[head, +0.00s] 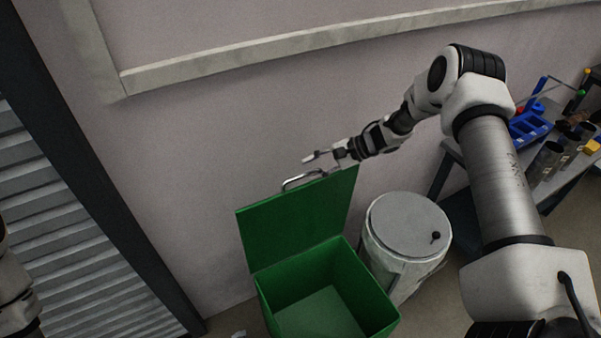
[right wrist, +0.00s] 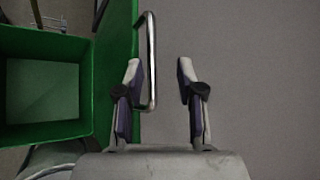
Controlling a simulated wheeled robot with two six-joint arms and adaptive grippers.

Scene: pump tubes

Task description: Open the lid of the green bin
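The green bin (head: 386,314) stands on the floor by the wall, with its empty inside showing. Its green lid (head: 298,226) is raised upright at the back, with a metal handle (head: 301,180) along its top edge. In the right wrist view the handle (right wrist: 151,62) lies by the left finger, which appears to overlap it. My right gripper (right wrist: 158,72) is open, its two fingers apart with nothing clearly held between them. In the head view my right gripper (head: 318,158) is just above the lid's top edge. My left gripper is not in view; only part of the left arm shows at the left edge.
A round grey-lidded barrel (head: 408,226) stands right beside the bin. A table (head: 563,183) with a blue rack (head: 530,124) and dark cylinders is at the far right. A shuttered door (head: 75,235) is on the left. The wall is close behind the lid.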

